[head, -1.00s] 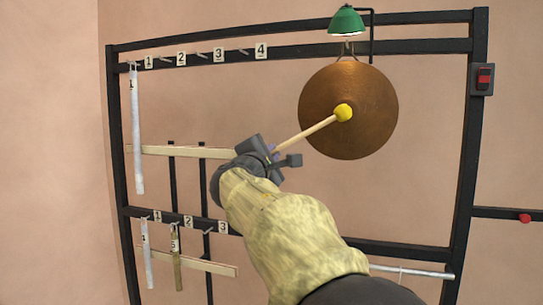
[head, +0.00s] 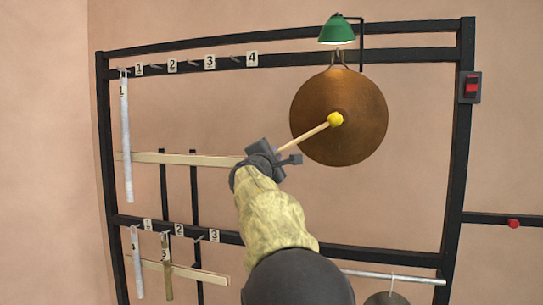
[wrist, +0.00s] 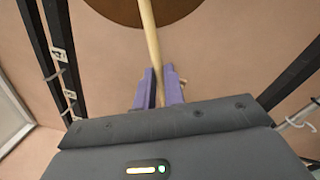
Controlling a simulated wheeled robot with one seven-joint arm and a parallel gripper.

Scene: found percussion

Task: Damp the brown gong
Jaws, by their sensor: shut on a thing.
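The brown gong (head: 365,135) hangs from a hook on the upper right of the black frame; its lower part also shows at the top of the wrist view (wrist: 190,10). My gripper (head: 277,157) is shut on the wooden handle of a mallet (head: 303,139) with a yellow head (head: 335,119). In the wrist view the purple fingers (wrist: 158,88) are around the handle, which runs up towards the gong. The mallet head overlaps the gong's middle in the head view. I cannot tell whether it touches.
A green lamp (head: 337,28) hangs above the gong. A red switch (head: 471,88) is on the right post, and a red knob (head: 513,223) on the right bar. Numbered hooks (head: 210,62) with hanging tubes (head: 126,140) are at left. A partly hidden dark disc (head: 387,299) hangs lower right.

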